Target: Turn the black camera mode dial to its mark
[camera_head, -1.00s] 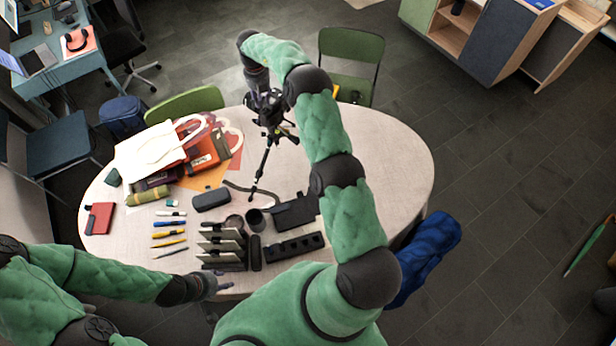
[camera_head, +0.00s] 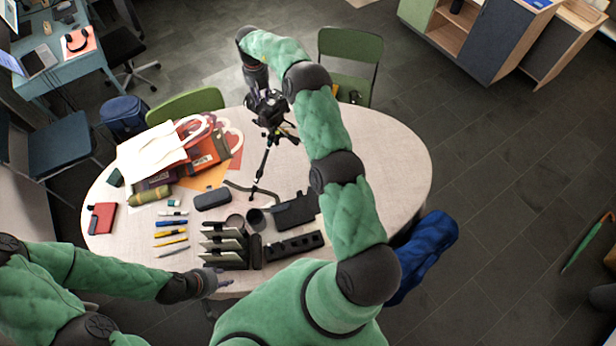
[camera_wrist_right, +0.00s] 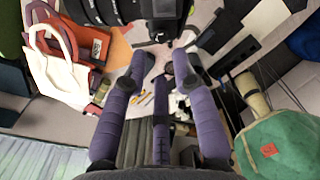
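The black camera (camera_head: 268,108) stands on a tripod (camera_head: 262,165) at the back middle of the round table. Its dark body and ribbed lens (camera_wrist_right: 95,12) show at the top of the right wrist view. I cannot make out the mode dial or its mark. My right gripper (camera_head: 259,88) is just above and behind the camera in the head view. In the right wrist view its purple fingers (camera_wrist_right: 160,62) are spread, with nothing between them. My left gripper (camera_head: 218,283) is over the table's front edge, away from the camera; its fingers are too small to read.
Tote bags (camera_head: 160,150) lie left of the tripod. A dark case (camera_head: 212,199), pens (camera_head: 170,233), a file rack (camera_head: 225,248) and a black tray (camera_head: 293,246) fill the front. The table's right side (camera_head: 395,165) is clear. Green chairs (camera_head: 350,55) stand behind.

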